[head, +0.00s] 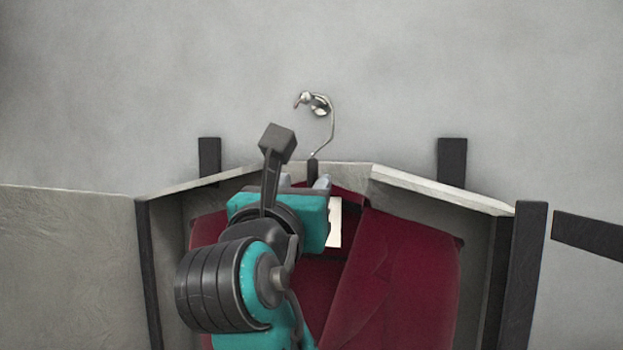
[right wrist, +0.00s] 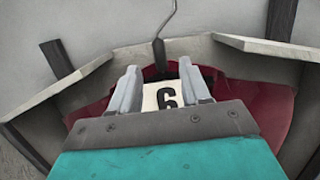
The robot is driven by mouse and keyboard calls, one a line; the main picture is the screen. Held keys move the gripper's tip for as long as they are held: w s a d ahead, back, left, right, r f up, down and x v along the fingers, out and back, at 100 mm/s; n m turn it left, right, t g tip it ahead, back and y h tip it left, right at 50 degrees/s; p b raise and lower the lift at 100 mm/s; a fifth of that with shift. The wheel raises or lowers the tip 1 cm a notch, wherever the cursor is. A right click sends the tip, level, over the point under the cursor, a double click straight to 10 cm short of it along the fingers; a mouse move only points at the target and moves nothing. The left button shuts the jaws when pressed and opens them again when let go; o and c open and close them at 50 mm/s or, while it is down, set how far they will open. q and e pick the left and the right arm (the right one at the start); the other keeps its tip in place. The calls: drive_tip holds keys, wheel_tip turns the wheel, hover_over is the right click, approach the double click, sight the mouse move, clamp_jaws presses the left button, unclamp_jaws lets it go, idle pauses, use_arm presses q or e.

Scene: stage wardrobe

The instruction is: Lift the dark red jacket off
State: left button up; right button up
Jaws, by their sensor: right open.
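The dark red jacket (head: 400,280) hangs on a hanger whose metal hook (head: 331,130) is over a wall peg (head: 319,104). The hanger's dark neck (head: 312,170) rises above the collar; it also shows in the right wrist view (right wrist: 159,58). My right gripper (head: 304,183) is at the collar, its arm covering the jacket's left part. In the right wrist view my right gripper (right wrist: 158,70) is open, its fingers apart, with the neck seen between and beyond the tips. I cannot tell whether they touch anything. My left gripper is out of view.
A white card (head: 335,222) marked 6 in the wrist view (right wrist: 166,97) lies against the jacket's front. Pale panels with a sloping top edge (head: 430,188) and dark posts (head: 525,270) flank the jacket. The wall above the peg is clear.

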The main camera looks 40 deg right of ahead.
sight(312, 166)
drive_tip(key=shift+p+x, duration=0.5)
drive_tip(key=shift+x, duration=2.35)
clamp_jaws()
drive_tip(key=shift+r, duration=0.2)
drive_tip(key=shift+r, duration=0.45)
drive_tip(key=shift+s, duration=0.1)
drive_tip(key=r+v, duration=0.2)
drive_tip(key=v, duration=0.6)
drive_tip(key=shift+s+a+f, duration=0.15)
drive_tip(key=shift+s+a, duration=0.2)
drive_tip(key=shift+a, duration=0.1)
drive_tip(key=shift+w+f, duration=0.1)
drive_tip(key=shift+f, duration=0.05)
